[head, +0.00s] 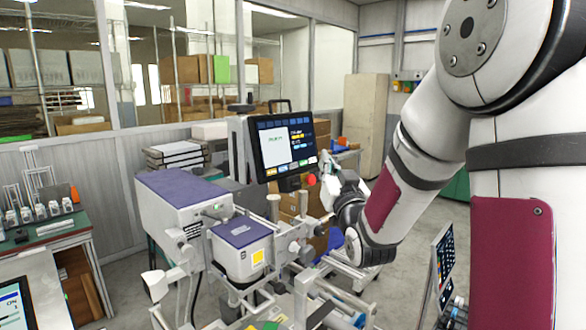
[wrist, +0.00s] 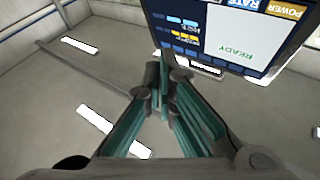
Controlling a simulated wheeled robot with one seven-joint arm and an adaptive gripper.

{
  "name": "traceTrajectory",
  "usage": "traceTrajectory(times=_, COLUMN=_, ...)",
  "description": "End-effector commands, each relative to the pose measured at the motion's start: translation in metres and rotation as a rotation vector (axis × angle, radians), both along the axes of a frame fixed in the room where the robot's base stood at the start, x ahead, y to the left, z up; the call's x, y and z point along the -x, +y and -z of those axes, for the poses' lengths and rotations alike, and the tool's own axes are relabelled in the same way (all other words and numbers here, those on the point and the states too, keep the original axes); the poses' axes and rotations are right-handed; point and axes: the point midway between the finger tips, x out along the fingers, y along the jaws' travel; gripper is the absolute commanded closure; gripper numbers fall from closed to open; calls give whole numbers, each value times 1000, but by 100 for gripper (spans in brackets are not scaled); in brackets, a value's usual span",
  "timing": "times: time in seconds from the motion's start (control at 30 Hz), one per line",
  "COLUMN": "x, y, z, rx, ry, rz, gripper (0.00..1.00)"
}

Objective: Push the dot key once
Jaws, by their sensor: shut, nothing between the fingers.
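A dark monitor (head: 286,143) on a stand shows a white panel, coloured labels and a row of coloured buttons along its lower edge in the head view. I cannot make out a dot key in either view. My gripper (wrist: 164,76) is shut and empty, its fingertips just below and left of the monitor's edge in the wrist view. In the head view my arm's end is right of and below the monitor; its fingertips are hard to make out.
A machine with purple-topped boxes (head: 185,186) and metal rods stands below and left of the monitor. A red knob (head: 311,180) is below the monitor. A dark control panel (head: 445,258) stands at lower right. A green-topped bench (head: 50,232) is at left.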

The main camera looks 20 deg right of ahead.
Motion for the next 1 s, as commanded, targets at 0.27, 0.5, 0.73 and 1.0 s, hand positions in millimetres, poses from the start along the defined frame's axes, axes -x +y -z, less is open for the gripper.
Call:
traceTrajectory(times=0.27, x=-36, y=15, z=11, rx=0, ry=1, rz=-2, gripper=100)
traceTrajectory(times=0.5, x=-58, y=24, z=16, rx=0, ry=2, rz=-1, gripper=100)
traceTrajectory(times=0.73, x=-65, y=27, z=16, rx=0, ry=1, rz=0, gripper=100)
traceTrajectory(times=1.0, x=-65, y=27, z=15, rx=0, ry=1, rz=0, gripper=100)
